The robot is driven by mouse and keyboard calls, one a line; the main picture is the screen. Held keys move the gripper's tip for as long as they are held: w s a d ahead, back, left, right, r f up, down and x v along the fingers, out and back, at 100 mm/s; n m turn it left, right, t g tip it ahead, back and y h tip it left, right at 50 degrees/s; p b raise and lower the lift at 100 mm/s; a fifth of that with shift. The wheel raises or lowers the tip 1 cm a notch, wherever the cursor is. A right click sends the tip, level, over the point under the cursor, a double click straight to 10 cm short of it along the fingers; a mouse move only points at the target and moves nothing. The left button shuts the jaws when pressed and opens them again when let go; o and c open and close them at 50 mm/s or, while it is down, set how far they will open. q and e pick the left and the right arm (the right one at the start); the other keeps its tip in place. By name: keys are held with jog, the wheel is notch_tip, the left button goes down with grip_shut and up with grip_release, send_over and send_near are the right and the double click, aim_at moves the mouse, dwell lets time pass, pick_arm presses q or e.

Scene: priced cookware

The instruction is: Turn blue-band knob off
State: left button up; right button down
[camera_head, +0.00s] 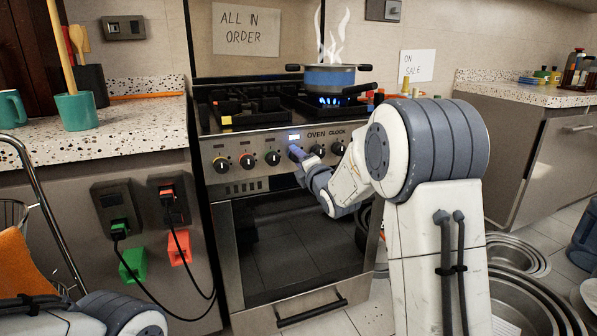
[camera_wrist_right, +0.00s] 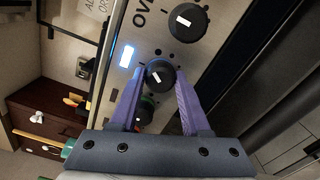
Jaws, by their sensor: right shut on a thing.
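The stove front has a row of black knobs with white marks. My right gripper (camera_head: 296,153) is at the fourth knob from the left, below the small lit display (camera_head: 293,135). In the right wrist view its purple fingers (camera_wrist_right: 159,90) are shut on this knob (camera_wrist_right: 160,75), whose white mark lies slanted. I cannot make out its band colour. The green-banded knob (camera_head: 272,158) is just left of it. A blue pot (camera_head: 330,78) steams above a lit blue flame (camera_head: 330,101). My left arm shows at lower left, but its gripper does not.
More knobs (camera_head: 317,150) stand to the right. Stacked metal pans (camera_head: 515,290) lie on the floor at right. Black cords hang from sockets (camera_head: 118,212) on the left cabinet.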

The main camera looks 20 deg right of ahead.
jog(key=shift+f+n+b, duration=0.2)
jog(key=shift+n+b, duration=3.5)
jog(key=shift+b, duration=1)
jog(key=shift+c, duration=1.9)
grip_release()
jog(key=shift+r, duration=0.1)
jog(key=s+p, duration=0.1)
jog(key=s, duration=0.9)
jog(key=shift+s+d+p, duration=0.25)
jog(key=shift+p, duration=0.1)
